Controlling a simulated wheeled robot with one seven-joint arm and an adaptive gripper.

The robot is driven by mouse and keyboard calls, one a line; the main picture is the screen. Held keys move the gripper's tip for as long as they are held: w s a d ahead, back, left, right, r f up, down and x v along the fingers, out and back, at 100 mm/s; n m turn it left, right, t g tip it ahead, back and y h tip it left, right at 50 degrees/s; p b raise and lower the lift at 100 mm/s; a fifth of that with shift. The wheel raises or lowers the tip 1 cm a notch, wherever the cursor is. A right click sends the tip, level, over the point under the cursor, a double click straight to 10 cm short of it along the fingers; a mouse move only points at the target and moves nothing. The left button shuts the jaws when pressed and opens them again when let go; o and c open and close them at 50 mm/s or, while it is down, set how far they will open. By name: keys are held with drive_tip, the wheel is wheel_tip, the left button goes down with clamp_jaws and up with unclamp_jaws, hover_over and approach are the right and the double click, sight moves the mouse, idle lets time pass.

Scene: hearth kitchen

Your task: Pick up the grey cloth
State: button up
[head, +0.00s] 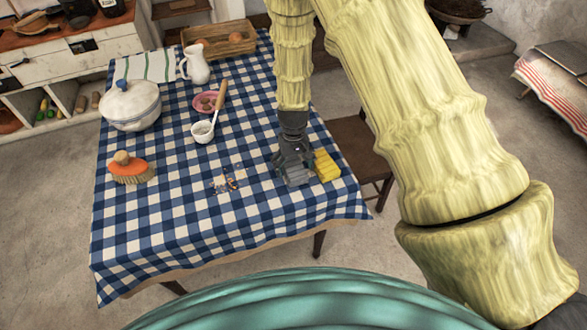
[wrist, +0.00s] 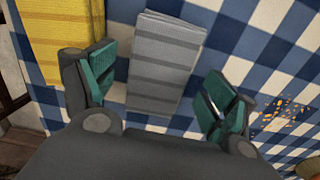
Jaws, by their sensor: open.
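A folded grey cloth (wrist: 165,62) with darker stripes lies on the blue and white checked tablecloth, seen in the wrist view between my gripper's fingers. My gripper (wrist: 160,100) is open, with one teal-padded finger to each side of the cloth. I cannot tell how high the fingertips are above the table. In the head view my gripper (head: 295,175) points down over the right front part of the table, and it hides most of the grey cloth there.
A folded yellow cloth (head: 326,166) lies close on the right of my gripper. Crumbs (head: 228,181) and an orange-topped brush (head: 130,168) lie to the left. A white ladle (head: 203,131), pink dish (head: 206,101) and tureen (head: 131,104) stand farther back. The table's front (head: 180,235) is clear.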

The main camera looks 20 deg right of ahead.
sight(293, 169)
drive_tip(key=c, duration=1.1)
drive_tip(key=shift+o, duration=0.2)
drive_tip(key=shift+r, duration=0.15)
drive_tip(key=shift+r+b, duration=0.35)
drive_tip(key=shift+r, duration=0.1)
drive_tip(key=shift+s+a+r+b, duration=0.1)
drive_tip(key=shift+s+r+b, duration=0.1)
drive_tip(key=shift+r+b, duration=0.25)
drive_tip(key=shift+s+a+r+b, duration=0.1)
drive_tip(key=shift+s+r+b, duration=0.15)
drive_tip(key=shift+r, duration=0.4)
drive_tip(key=s+a+r+b, duration=0.1)
drive_tip(key=s+a+b, duration=0.2)
drive_tip(key=s+a, duration=0.4)
drive_tip(key=s, duration=0.6)
drive_tip(key=shift+r, duration=0.35)
drive_tip(key=shift+s, duration=0.1)
